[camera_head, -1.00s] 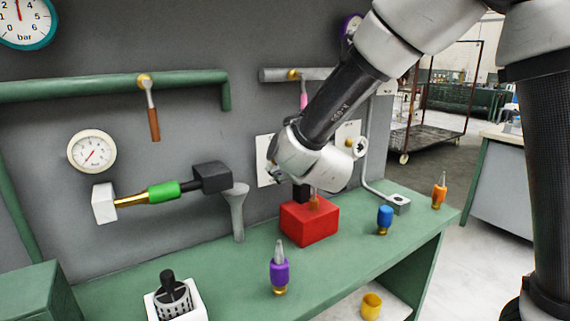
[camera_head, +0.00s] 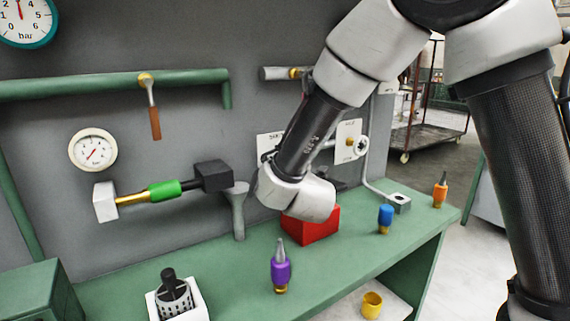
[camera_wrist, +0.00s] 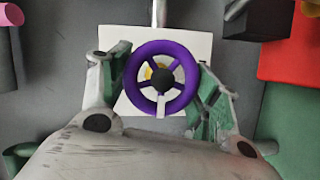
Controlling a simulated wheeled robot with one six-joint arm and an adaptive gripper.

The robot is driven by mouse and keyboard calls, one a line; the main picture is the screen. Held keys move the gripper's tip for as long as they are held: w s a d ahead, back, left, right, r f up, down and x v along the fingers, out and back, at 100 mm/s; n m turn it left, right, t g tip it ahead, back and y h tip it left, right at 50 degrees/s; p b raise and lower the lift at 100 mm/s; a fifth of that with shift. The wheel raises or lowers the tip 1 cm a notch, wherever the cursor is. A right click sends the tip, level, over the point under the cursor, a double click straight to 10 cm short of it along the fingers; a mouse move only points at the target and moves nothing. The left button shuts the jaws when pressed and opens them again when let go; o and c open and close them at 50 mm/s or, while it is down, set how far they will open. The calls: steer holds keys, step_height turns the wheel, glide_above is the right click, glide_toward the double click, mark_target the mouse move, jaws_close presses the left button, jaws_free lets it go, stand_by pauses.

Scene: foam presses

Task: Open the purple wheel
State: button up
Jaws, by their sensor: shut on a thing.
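The purple wheel (camera_wrist: 161,78) shows in the wrist view, a ring with spokes and a dark hub in front of a white plate (camera_wrist: 190,45) on the grey wall. My gripper (camera_wrist: 160,88) has one green-and-grey finger at each side of the wheel, against its rim. It is shut on the wheel. A white mark sits at the bottom of the ring. In the head view my arm hides the wheel and the gripper; part of a white plate shows left of my wrist.
A red box (camera_head: 318,226) stands on the green bench close to my wrist. A purple-and-gold nozzle (camera_head: 281,268), a blue one (camera_head: 385,217) and an orange one (camera_head: 440,190) stand on the bench.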

stand_by(0.3)
steer(key=o, duration=1)
steer(key=shift+s, duration=0.1)
steer(key=v, duration=1.2)
steer(key=shift+f, duration=0.15)
